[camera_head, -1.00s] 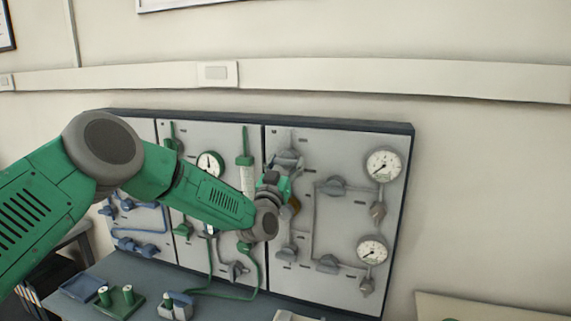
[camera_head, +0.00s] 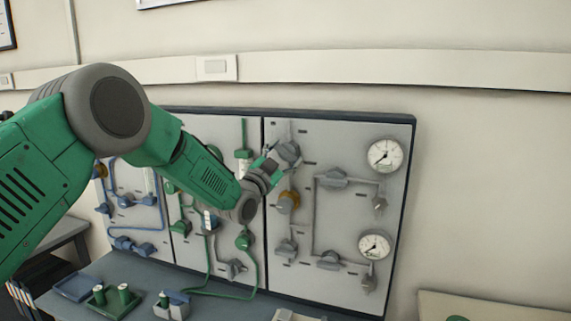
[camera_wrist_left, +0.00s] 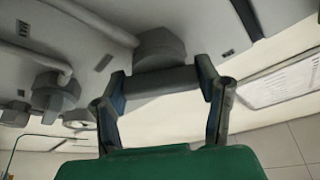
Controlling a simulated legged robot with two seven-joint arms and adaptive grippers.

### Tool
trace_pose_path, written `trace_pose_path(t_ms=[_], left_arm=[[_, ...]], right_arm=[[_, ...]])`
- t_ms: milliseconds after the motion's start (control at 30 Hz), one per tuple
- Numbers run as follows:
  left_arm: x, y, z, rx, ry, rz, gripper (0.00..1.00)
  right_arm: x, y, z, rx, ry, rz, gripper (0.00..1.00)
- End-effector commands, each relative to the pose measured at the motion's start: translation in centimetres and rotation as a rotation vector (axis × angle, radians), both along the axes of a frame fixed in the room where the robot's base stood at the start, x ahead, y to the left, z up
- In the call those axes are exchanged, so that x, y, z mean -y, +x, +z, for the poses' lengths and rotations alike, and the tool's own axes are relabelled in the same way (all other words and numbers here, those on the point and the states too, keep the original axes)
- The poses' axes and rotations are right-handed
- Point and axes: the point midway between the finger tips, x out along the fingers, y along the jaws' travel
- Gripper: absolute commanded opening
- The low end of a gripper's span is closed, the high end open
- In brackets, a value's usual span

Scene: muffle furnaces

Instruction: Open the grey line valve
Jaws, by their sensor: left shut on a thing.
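The grey line valve (camera_head: 288,153) is at the top of the grey pipe on the right-hand panel. Its round grey body (camera_wrist_left: 160,45) and bar-shaped handle show in the left wrist view. My left gripper (camera_head: 270,160) reaches it from the left. In the left wrist view, the left gripper's fingers (camera_wrist_left: 162,82) stand at both ends of the handle bar, shut on it. The bar lies nearly level across that view. In the head view the gripper and wrist partly cover the handle, so its angle is hard to tell there. My right gripper is not in view.
Below the valve sit a brass-coloured fitting (camera_head: 288,202) and another grey valve (camera_head: 286,248). Two gauges (camera_head: 385,155) (camera_head: 374,246) are at the right. Green and blue lines fill the panels at left.

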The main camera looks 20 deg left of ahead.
Motion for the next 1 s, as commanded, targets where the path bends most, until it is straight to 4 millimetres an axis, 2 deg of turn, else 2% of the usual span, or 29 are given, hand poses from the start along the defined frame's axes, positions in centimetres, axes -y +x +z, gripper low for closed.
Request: trace_pose_path(t_ms=[100, 500, 1000], left_arm=[[0.2, 0.0, 0.2, 0.014, 0.115, -0.002, 0.29], [0.3, 0.0, 0.2, 0.026, 0.496, -0.003, 0.29], [0.4, 0.0, 0.0, 0.033, 0.872, -0.005, 0.29]], right_arm=[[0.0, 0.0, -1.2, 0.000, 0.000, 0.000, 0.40], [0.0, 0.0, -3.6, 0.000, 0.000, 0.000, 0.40], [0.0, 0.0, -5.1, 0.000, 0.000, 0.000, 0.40]])
